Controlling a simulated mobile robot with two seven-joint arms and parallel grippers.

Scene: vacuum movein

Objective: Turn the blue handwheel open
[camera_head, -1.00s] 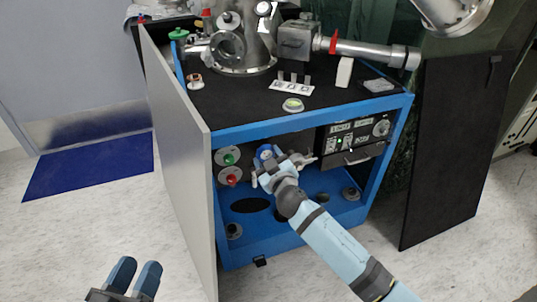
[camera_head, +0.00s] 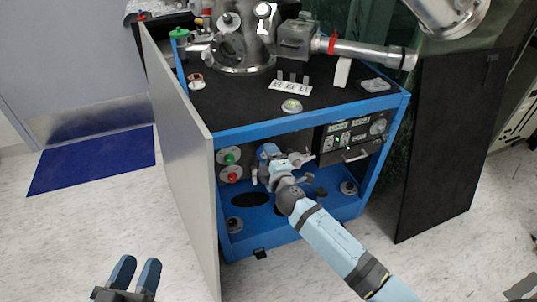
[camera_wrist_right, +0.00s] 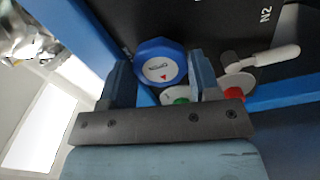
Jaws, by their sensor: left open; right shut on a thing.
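The blue handwheel (camera_head: 268,151) is inside the blue-framed cabinet, partly hidden behind my right gripper (camera_head: 268,171) in the head view. In the right wrist view the handwheel (camera_wrist_right: 160,62) has a white centre with a red arrow mark and sits between the two fingers of my right gripper (camera_wrist_right: 161,82). The right gripper is shut on it. My left gripper (camera_head: 138,272) is open and empty over the floor at the lower left, well away from the cabinet.
Green (camera_head: 229,158) and red (camera_head: 235,174) knobs sit left of the handwheel. A control panel (camera_head: 353,140) is to its right. An open grey door (camera_head: 180,150) stands on the left. A black panel (camera_head: 450,150) stands at the right.

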